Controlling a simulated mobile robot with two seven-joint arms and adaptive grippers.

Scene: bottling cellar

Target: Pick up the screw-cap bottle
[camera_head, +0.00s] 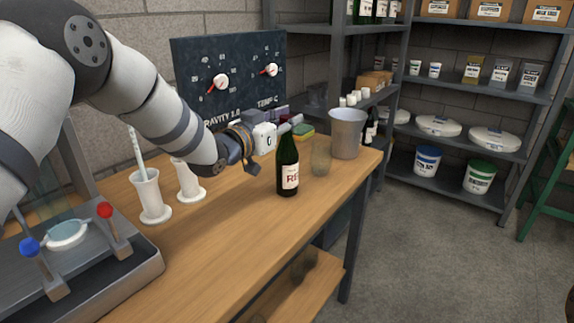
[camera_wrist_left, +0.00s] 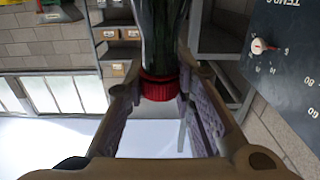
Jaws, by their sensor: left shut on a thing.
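The screw-cap bottle (camera_head: 288,172) is dark green glass with a pale label and stands upright over the wooden workbench. My left gripper (camera_head: 284,126) comes from the left and is shut on the bottle's neck. In the left wrist view the bottle (camera_wrist_left: 163,35) shows its red cap (camera_wrist_left: 158,87) between the two fingers of the left gripper (camera_wrist_left: 160,92). In the head view the cap is mostly hidden by the fingers. I cannot tell whether the base touches the bench. My right gripper is not in view.
A small glass (camera_head: 321,162) stands just right of the bottle, with a grey bucket (camera_head: 347,135) behind it. Two white cylinders (camera_head: 152,198) stand at left, near a bench device (camera_head: 110,282). A dial panel (camera_head: 228,65) rises behind. The bench front is clear.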

